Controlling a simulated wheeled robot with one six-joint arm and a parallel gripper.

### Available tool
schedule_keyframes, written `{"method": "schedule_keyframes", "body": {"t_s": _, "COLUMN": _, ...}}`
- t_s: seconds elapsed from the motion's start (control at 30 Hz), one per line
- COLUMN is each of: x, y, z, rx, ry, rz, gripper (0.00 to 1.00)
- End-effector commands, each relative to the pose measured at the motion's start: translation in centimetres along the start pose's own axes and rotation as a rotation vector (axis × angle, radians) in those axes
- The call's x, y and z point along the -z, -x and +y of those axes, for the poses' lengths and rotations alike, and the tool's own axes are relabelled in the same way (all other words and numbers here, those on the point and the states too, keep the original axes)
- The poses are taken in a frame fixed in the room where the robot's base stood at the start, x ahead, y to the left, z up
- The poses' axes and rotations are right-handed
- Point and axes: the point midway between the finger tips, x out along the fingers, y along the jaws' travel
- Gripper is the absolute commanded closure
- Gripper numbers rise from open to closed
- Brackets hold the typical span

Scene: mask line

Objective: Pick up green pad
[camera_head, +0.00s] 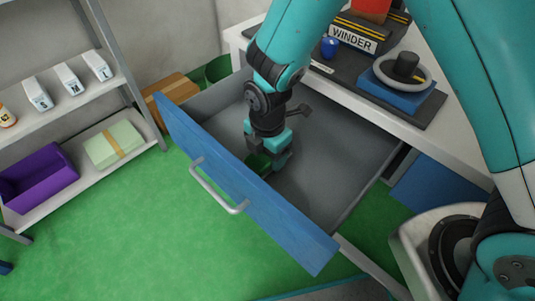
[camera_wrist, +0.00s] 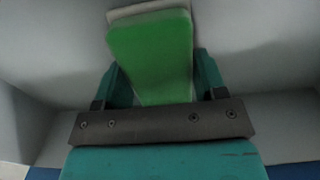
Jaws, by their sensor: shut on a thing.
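The green pad (camera_wrist: 150,55) shows bright green in the wrist view, with a pale edge along its top. My gripper (camera_wrist: 155,80) is shut on it, a finger on each side. In the head view my gripper (camera_head: 268,155) points down inside the open grey drawer, close behind its blue front. Only a small dark green part of the pad (camera_head: 257,163) shows there, beside the fingers. I cannot tell whether the pad touches the drawer floor.
The open drawer (camera_head: 320,190) has a blue front with a silver handle (camera_head: 215,188); its walls surround my gripper. Its visible floor is otherwise bare. The desk above holds a WINDER sign (camera_head: 353,38) and a blue device (camera_head: 400,97). Shelves with a purple bin (camera_head: 38,182) stand left.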

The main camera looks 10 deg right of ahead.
Motion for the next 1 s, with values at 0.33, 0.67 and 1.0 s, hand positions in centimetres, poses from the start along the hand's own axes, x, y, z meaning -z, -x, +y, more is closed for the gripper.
{"method": "schedule_keyframes", "body": {"t_s": 0.33, "x": 0.0, "y": 2.1, "z": 0.1, "rx": -0.003, "ry": 0.000, "rz": 0.000, "gripper": 0.62}}
{"method": "schedule_keyframes", "body": {"t_s": 0.67, "x": 0.0, "y": 10.7, "z": 0.1, "rx": -0.008, "ry": 0.000, "rz": 0.000, "gripper": 0.62}}
{"method": "schedule_keyframes", "body": {"t_s": 1.0, "x": 0.0, "y": 18.4, "z": 0.1, "rx": -0.003, "ry": 0.000, "rz": 0.000, "gripper": 0.62}}
